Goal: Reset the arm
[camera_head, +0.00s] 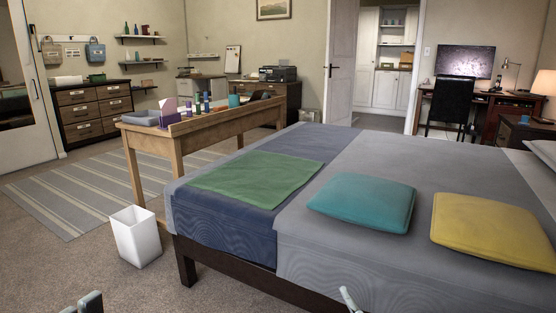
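My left gripper (84,304) pokes in at the bottom left edge, above the carpet. Only dark tips show, cut off by the frame, so its opening is unclear. A small pale end of my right arm, likely its gripper (349,299), shows at the bottom edge in front of the bed's near side. Most of it is out of frame. Nothing is seen held in either. A flat green sheet (255,178) lies on the blue part of the bed (330,262), well apart from both grippers.
A teal cushion (362,202) and a yellow cushion (494,228) lie on the bed. A white bin (136,237) stands on the floor left of it. A wooden desk (160,146) with several small items stands behind. Carpet at the lower left is clear.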

